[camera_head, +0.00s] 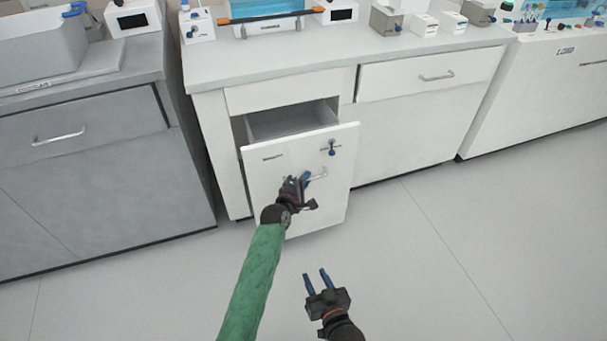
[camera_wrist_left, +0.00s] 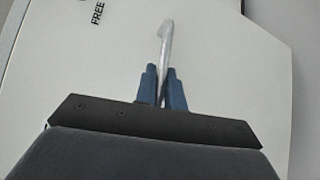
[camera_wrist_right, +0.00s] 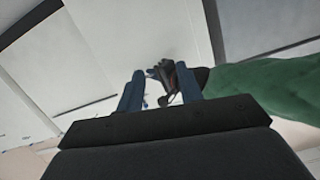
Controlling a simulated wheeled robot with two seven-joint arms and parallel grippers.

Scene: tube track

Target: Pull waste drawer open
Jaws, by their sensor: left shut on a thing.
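The waste drawer (camera_head: 300,165) is a tall white front pulled part way out of the white cabinet, with its grey inside showing behind the top edge. Its label is partly readable in the left wrist view (camera_wrist_left: 60,75). Its metal bar handle (camera_head: 319,175) sits in the upper part of the front. My left gripper (camera_head: 302,180) is at the handle, and in the left wrist view its blue fingers are shut on the bar (camera_wrist_left: 166,50). My right gripper (camera_head: 317,282) is open and empty, low over the floor in front of the drawer.
A closed drawer (camera_head: 432,75) is to the right and a grey cabinet (camera_head: 100,180) to the left. The floor (camera_head: 440,260) in front is clear.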

